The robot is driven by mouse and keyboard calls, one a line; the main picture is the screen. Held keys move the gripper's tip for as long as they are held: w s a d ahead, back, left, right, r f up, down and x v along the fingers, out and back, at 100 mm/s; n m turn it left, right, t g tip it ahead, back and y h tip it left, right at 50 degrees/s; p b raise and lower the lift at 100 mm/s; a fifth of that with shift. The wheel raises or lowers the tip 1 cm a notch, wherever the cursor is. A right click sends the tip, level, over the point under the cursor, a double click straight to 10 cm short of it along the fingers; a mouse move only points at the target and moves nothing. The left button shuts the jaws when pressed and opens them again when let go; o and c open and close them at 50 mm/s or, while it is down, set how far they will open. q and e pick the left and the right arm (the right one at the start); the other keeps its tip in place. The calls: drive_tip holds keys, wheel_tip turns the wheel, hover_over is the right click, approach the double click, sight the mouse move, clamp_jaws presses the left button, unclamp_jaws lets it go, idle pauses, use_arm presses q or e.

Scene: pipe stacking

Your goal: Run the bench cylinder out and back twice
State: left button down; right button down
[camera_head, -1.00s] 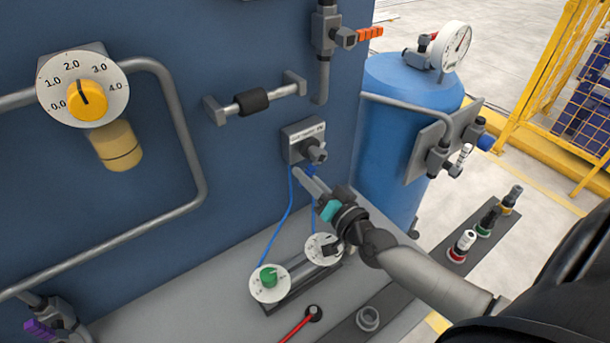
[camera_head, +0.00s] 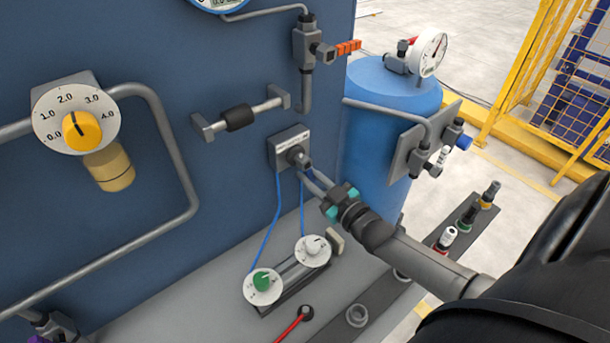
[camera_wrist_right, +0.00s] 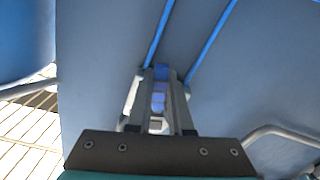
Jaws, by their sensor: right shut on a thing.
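The bench cylinder (camera_head: 295,272) lies on the grey bench in the head view, with a green-knobbed dial (camera_head: 263,285) at its left end and a white-knobbed dial (camera_head: 313,250) at its right. A pale block (camera_head: 335,241) stands just past the right end. Two blue hoses run up to a small grey valve box (camera_head: 290,148) on the blue panel. My right gripper (camera_head: 308,174) is at the front of this valve, shut on its blue lever, which shows between the fingers in the right wrist view (camera_wrist_right: 158,100). My left gripper is out of view.
A yellow-knobbed regulator (camera_head: 82,131) and grey pipes are on the panel at left. A blue tank (camera_head: 385,125) with a gauge stands at right. A red lever (camera_head: 290,328) is at the bench front. Several small fittings stand on a dark strip at right.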

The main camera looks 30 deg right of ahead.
drive_tip(key=shift+d+r+n+p, duration=0.3)
drive_tip(key=shift+d+n+p, duration=0.15)
drive_tip(key=shift+n, duration=0.65)
drive_tip(key=shift+d+r+n+p, duration=0.3)
drive_tip(key=shift+d+n, duration=0.2)
drive_tip(key=shift+n, duration=0.6)
drive_tip(key=shift+w, duration=0.1)
drive_tip(key=c, duration=0.8)
unclamp_jaws()
drive_tip(key=s, duration=0.5)
drive_tip(key=s+d, duration=0.1)
drive_tip(key=s, duration=0.9)
drive_tip(key=shift+s+d+p, duration=0.15)
drive_tip(key=shift+p, duration=0.15)
